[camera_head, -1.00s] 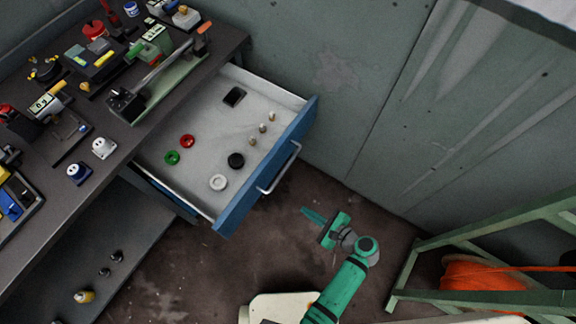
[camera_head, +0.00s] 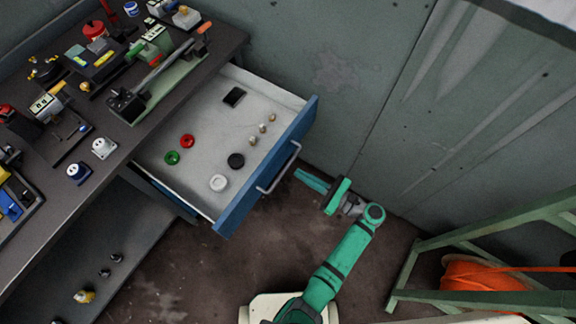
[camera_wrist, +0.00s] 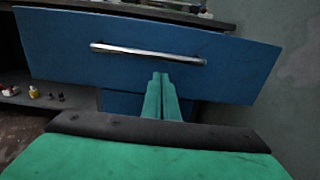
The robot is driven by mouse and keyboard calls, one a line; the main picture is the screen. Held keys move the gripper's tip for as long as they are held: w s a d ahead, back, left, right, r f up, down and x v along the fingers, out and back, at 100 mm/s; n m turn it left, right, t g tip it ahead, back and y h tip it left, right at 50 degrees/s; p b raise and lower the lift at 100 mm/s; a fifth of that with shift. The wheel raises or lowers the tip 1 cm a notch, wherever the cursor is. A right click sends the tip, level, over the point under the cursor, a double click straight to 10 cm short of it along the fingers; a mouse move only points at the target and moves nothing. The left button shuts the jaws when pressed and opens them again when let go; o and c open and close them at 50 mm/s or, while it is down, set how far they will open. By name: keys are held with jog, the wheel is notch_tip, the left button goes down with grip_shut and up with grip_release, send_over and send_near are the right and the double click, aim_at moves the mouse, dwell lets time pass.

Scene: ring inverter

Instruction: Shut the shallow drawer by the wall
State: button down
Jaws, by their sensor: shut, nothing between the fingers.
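The shallow drawer (camera_head: 230,115) is pulled out of the workbench beside the wall. Its blue front (camera_head: 268,164) carries a silver bar handle (camera_head: 280,168). The drawer holds red, green, white and black rings, a small black box and several small brass-coloured pieces. My gripper (camera_head: 300,176) is shut and empty, pointing at the drawer front just right of the handle in the head view. In the wrist view the blue front (camera_wrist: 230,62) fills the middle, and my closed fingertips (camera_wrist: 160,76) show just below the handle (camera_wrist: 147,53). I cannot tell whether they touch the front.
The dark workbench top (camera_head: 150,135) is crowded with tools and parts. The grey wall (camera_head: 340,90) rises close behind the drawer. A green rack (camera_head: 420,262) with an orange cable reel (camera_head: 480,275) stands at the lower right. The floor (camera_head: 215,265) before the drawer is clear.

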aim_at(279, 161)
jog(key=x, duration=0.6)
jog(key=shift+w+a, duration=0.15)
jog(key=shift+w, duration=0.05)
jog(key=shift+w, duration=0.1)
